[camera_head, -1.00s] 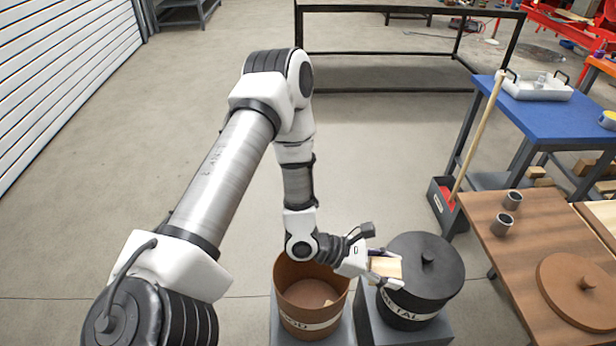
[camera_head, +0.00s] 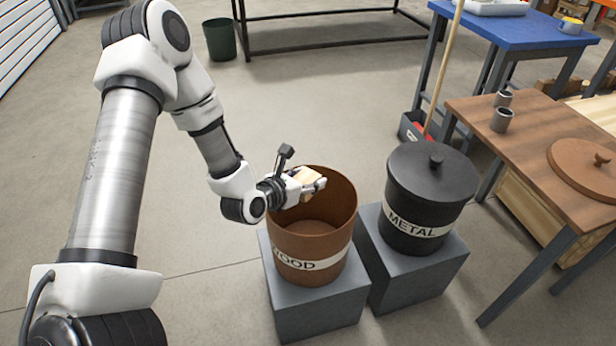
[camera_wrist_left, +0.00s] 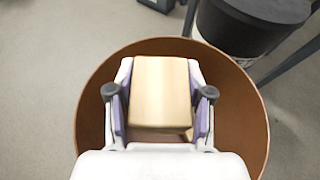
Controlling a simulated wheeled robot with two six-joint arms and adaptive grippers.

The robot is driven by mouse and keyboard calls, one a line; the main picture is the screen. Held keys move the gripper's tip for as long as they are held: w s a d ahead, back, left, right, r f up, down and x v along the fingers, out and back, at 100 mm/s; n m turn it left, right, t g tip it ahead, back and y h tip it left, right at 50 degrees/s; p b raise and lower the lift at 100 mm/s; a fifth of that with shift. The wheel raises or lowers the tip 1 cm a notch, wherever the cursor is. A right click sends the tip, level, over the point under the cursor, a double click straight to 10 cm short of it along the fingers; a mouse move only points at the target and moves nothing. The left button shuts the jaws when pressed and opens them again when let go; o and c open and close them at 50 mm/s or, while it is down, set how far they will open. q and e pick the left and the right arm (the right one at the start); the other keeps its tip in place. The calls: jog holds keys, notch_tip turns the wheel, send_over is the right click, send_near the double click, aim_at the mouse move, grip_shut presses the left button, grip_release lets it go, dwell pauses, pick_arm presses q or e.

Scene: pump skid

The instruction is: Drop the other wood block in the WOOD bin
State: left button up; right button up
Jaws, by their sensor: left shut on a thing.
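My left gripper (camera_head: 309,180) is shut on a pale wood block (camera_head: 298,178), one finger on each side of it. In the left wrist view the block (camera_wrist_left: 160,90) sits between the two fingers. The gripper holds the block over the open mouth of the brown WOOD bin (camera_head: 312,248), near its left and back rim. In the left wrist view the bin's rim (camera_wrist_left: 252,88) curves around the gripper. The bin stands upright without a lid; part of its floor is hidden. My right gripper is not in view.
The black METAL bin (camera_head: 432,190), with its lid on, stands to the right on a grey pedestal (camera_head: 428,272). A wooden table (camera_head: 545,125) holds a round brown lid (camera_head: 590,165) and two metal cups (camera_head: 502,118). A dark green bin (camera_head: 219,40) stands at the back.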

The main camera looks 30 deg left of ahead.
pick_arm(q)
jog(key=shift+f, duration=0.9)
jog(key=o, duration=1.2)
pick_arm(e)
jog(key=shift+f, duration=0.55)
pick_arm(q)
jog(key=shift+o, duration=0.2)
jog(key=shift+s+r, duration=0.1)
jog(key=v, duration=0.7)
jog(key=shift+s, duration=0.15)
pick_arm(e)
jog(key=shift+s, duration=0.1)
